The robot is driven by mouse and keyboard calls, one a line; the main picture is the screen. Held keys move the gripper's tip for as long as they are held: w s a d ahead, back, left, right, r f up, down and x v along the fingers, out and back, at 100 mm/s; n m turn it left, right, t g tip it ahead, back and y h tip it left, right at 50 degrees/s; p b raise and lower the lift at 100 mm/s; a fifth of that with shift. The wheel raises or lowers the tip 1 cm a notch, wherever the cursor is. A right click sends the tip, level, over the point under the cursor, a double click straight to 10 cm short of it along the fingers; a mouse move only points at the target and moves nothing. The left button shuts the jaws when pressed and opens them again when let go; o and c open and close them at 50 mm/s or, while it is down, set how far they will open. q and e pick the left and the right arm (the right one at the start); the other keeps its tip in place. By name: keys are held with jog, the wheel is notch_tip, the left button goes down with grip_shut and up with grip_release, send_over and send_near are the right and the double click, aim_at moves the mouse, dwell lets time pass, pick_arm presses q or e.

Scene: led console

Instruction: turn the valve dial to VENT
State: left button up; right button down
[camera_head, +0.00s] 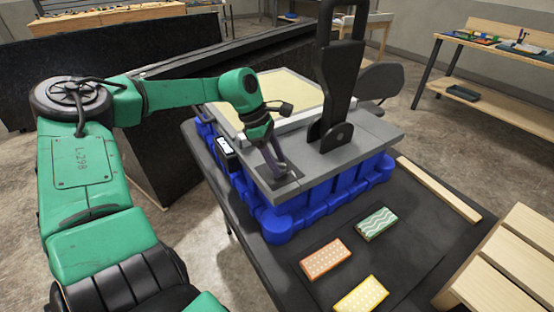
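A grey console (362,146) with a pale yellow panel (294,91) lies on a blue crate (335,190). My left gripper (278,170) comes from the upper left and points down at a dark square plate (291,183) on the console's front left corner. Its fingers reach this plate, where a dial would sit; they hide what is there. No dial pointer or VENT label can be read. I cannot tell whether the fingers are open or shut.
A small display (224,146) sits on the console's left side. Orange (325,260), green (377,223) and yellow (361,295) blocks lie on the dark table. Wooden slats (515,262) stand at right.

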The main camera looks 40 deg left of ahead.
pick_arm(q)
grip_shut()
